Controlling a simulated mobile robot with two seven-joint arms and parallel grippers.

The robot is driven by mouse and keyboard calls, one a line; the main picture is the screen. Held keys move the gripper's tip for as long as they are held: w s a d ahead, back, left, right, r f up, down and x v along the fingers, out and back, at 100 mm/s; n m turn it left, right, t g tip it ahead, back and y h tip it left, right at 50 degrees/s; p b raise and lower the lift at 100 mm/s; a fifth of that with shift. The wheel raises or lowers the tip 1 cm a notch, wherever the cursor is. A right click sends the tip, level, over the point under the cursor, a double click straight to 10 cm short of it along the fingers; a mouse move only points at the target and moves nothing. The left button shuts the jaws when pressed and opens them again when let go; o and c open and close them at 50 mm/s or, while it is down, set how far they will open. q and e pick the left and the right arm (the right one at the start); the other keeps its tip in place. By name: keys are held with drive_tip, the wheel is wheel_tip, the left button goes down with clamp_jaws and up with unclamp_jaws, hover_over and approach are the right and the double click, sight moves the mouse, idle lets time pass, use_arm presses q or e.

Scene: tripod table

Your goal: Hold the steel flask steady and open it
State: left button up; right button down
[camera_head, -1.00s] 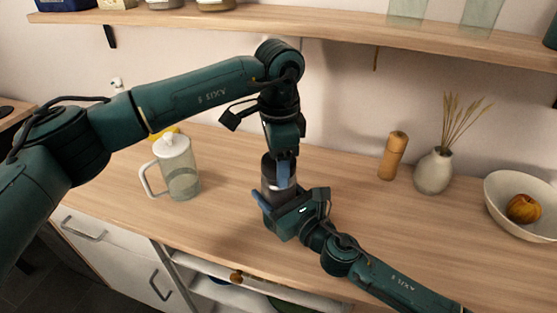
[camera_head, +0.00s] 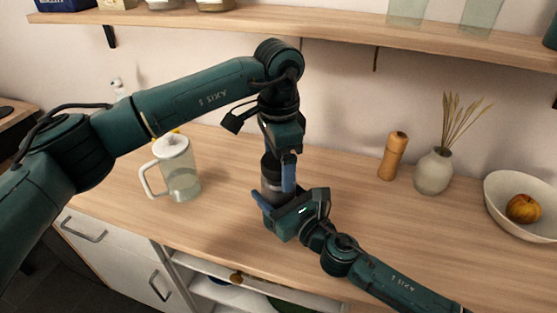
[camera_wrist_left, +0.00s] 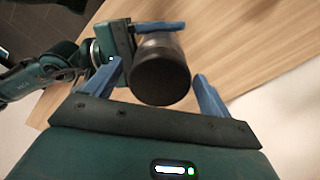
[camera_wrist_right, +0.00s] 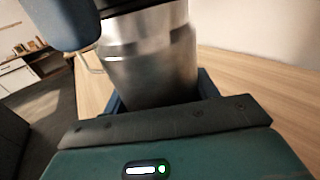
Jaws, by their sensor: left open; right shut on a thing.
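The steel flask (camera_head: 270,187) stands upright on the counter, partly hidden by my grippers. Its dark lid (camera_head: 270,166) is on top and faces the left wrist view as a dark round disc (camera_wrist_left: 160,78). My left gripper (camera_head: 282,180) points down over the lid. Its blue fingers are open on either side of the lid, with gaps showing in the left wrist view. My right gripper (camera_head: 274,207) is shut on the flask's steel body, which fills the middle of the right wrist view (camera_wrist_right: 150,68). A blue left finger (camera_wrist_right: 72,22) also shows there.
A lidded glass pitcher (camera_head: 180,180) stands left of the flask. A wooden mill (camera_head: 392,157), a vase with dried stalks (camera_head: 433,172) and a white bowl (camera_head: 500,205) holding a fruit stand to the right. A shelf (camera_head: 300,30) runs above. Counter around the flask is clear.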

use_arm(q)
wheel_tip(320, 180, up, 4)
drive_tip(key=shift+r, duration=0.2)
drive_tip(key=shift+c, duration=0.5)
drive_tip(key=m, duration=0.4)
drive_tip(key=shift+r+m, duration=0.2)
drive_tip(key=shift+m, duration=0.1)
drive_tip(key=m, duration=0.6)
drive_tip(key=shift+r, duration=0.25)
drive_tip(key=m, duration=0.6)
drive_tip(key=shift+r+m, duration=0.25)
drive_tip(key=shift+m, duration=0.05)
drive_tip(key=m, duration=0.6)
drive_tip(key=shift+r, duration=0.25)
drive_tip(key=m, duration=0.4)
drive_tip(key=shift+r+m, duration=0.2)
drive_tip(key=shift+m, duration=0.1)
drive_tip(key=m, duration=0.6)
drive_tip(key=shift+r, duration=0.25)
drive_tip(key=m, duration=0.4)
drive_tip(key=shift+r, duration=0.15)
drive_tip(key=m, duration=0.5)
drive_tip(key=shift+r, duration=0.2)
drive_tip(key=shift+f+m, duration=0.3)
drive_tip(key=shift+f, duration=3.7)
